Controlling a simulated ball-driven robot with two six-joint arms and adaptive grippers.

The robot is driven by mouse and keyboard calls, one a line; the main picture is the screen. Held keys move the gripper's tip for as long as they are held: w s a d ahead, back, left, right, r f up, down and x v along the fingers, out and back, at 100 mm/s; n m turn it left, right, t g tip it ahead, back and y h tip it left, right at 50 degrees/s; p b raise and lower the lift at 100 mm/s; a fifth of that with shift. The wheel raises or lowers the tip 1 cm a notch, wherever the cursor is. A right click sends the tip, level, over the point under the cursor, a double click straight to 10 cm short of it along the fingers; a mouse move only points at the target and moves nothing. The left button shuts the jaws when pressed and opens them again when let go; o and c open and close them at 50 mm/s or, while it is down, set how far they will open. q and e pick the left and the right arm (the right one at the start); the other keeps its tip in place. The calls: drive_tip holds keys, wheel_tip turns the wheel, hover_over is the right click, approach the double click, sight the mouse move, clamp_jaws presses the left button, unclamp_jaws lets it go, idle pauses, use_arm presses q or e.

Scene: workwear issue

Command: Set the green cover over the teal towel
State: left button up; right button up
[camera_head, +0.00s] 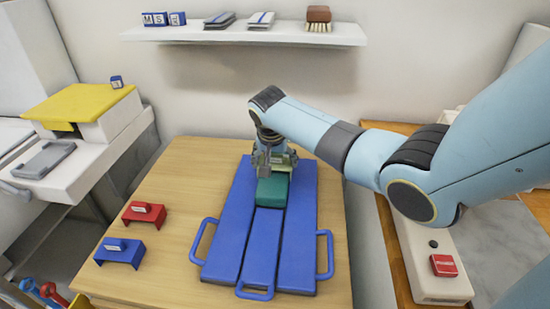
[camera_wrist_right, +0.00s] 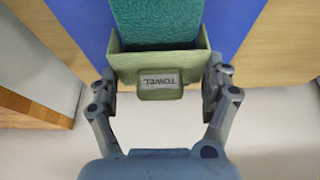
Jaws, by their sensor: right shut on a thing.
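The green cover (camera_wrist_right: 130,68) has a small handle labelled TOWEL, and my right gripper (camera_wrist_right: 160,86) is shut on that handle. The cover also shows in the head view (camera_head: 281,159), partly hidden by the gripper (camera_head: 268,156). The teal towel (camera_head: 272,193) lies folded on the middle of the blue board (camera_head: 231,220). In the right wrist view the towel (camera_wrist_right: 155,22) runs between the cover's two side walls at its near end. I cannot tell whether the cover touches the towel or sits above it. My left gripper is not in view.
A red cover (camera_head: 130,215) and a blue cover (camera_head: 133,256) stand on the wooden table (camera_head: 180,180) left of the board. A wall shelf (camera_head: 240,33) holds several items. A white unit with a red button (camera_head: 443,265) is on the right.

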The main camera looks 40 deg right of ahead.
drive_tip(key=shift+f, duration=0.4)
drive_tip(key=shift+f+b, duration=0.35)
drive_tip(key=shift+b, duration=0.05)
drive_tip(key=shift+f, duration=0.15)
drive_tip(key=o, duration=0.6)
drive_tip(key=shift+o, duration=0.2)
wheel_tip(320, 180, up, 7)
drive_tip(key=p, duration=0.7)
drive_tip(key=shift+p, duration=0.35)
